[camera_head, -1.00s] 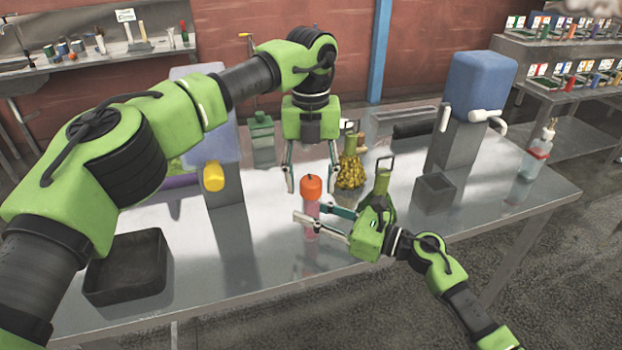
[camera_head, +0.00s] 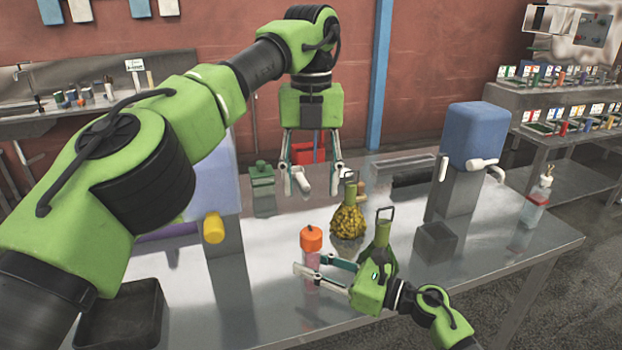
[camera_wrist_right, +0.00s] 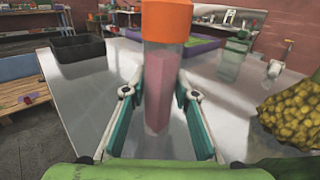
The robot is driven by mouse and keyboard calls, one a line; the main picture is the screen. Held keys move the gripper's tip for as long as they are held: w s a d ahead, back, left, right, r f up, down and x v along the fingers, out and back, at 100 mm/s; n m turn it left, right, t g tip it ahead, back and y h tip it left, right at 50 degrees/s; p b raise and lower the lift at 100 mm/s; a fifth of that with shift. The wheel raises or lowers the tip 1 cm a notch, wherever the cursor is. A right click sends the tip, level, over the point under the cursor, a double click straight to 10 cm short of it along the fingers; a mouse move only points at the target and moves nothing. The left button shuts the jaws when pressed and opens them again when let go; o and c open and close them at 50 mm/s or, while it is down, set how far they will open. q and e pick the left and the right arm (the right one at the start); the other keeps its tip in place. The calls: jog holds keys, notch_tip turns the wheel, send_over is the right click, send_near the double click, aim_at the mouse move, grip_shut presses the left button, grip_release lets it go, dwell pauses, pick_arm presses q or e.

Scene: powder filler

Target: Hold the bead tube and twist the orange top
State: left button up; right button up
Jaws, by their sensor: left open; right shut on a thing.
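The bead tube (camera_head: 311,270) is a clear tube with pink contents, standing upright near the middle of the table. Its orange top (camera_head: 311,238) is on it. My right gripper (camera_head: 322,270) is shut on the tube's body below the top. In the right wrist view the tube (camera_wrist_right: 158,90) is between the two fingers, with the orange top (camera_wrist_right: 167,20) above them. My left gripper (camera_head: 312,182) is open and empty, pointing down, higher than the orange top and behind it in the picture.
A yellow netted bag (camera_head: 347,222) and a green bottle-like item (camera_head: 378,250) stand right of the tube. A grey open box (camera_head: 435,242) and a blue-topped dispenser (camera_head: 474,135) are further right. A dark tray (camera_head: 120,315) is front left. A green jar (camera_head: 262,174) stands at the back.

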dwell(0.3)
jog(key=o, duration=1.3)
